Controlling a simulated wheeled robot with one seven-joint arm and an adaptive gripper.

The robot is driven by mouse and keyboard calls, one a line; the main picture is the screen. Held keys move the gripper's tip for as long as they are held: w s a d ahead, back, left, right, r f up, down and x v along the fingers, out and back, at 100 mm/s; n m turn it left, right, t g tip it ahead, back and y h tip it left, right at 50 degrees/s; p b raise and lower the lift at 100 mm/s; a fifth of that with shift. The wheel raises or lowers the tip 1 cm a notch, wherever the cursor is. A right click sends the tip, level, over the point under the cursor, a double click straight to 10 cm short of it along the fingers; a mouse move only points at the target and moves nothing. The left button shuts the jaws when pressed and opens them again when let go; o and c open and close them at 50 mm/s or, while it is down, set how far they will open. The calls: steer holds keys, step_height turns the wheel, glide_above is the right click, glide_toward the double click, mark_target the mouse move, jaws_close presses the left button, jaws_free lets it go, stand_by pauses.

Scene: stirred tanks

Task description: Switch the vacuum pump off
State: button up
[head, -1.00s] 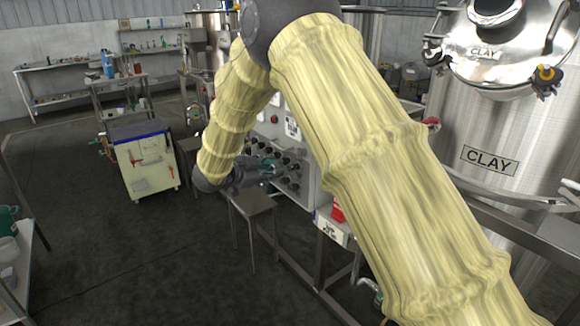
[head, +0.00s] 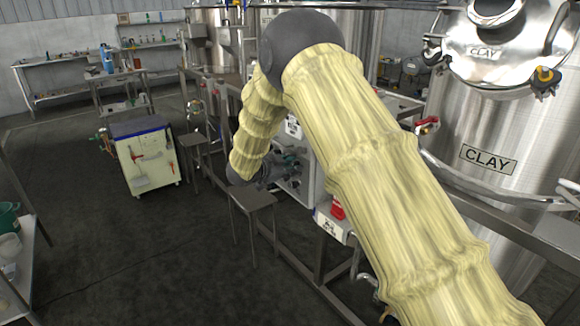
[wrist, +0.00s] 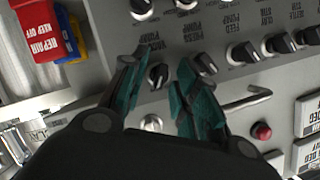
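The grey control panel (wrist: 270,85) fills most of the wrist view, upside down, with several black rotary knobs. My gripper (wrist: 164,60) is open, its two teal fingers on either side of one small black knob (wrist: 158,76). Another black knob (wrist: 206,62) lies just right of the right finger. A label reading FEED PUMP (wrist: 236,27) is readable nearby. In the head view my gripper (head: 284,161) is small and partly hidden at the panel (head: 311,180).
A bent metal handle (wrist: 247,103) and a red button (wrist: 262,131) are right of my gripper. A dark stool (head: 251,198) stands below my arm. Steel CLAY tank (head: 480,130) is at right; the floor at left is open.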

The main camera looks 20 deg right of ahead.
jaws_close()
steer(key=shift+r+p, duration=0.15)
steer(key=shift+p, duration=0.25)
steer(key=shift+w+a+f+n+g+h+p, duration=0.15)
steer(key=shift+n+g+h+p, duration=0.3)
steer(key=shift+n+g+p, duration=1.25)
steer(key=shift+w+d+f+n+g+h+p, duration=0.1)
steer(key=shift+n+g+h+p, duration=0.35)
steer(key=shift+n+g+p, duration=1.25)
steer(key=shift+n+t+p, duration=0.55)
steer(key=shift+n+t, duration=0.05)
steer(key=shift+n, duration=0.1)
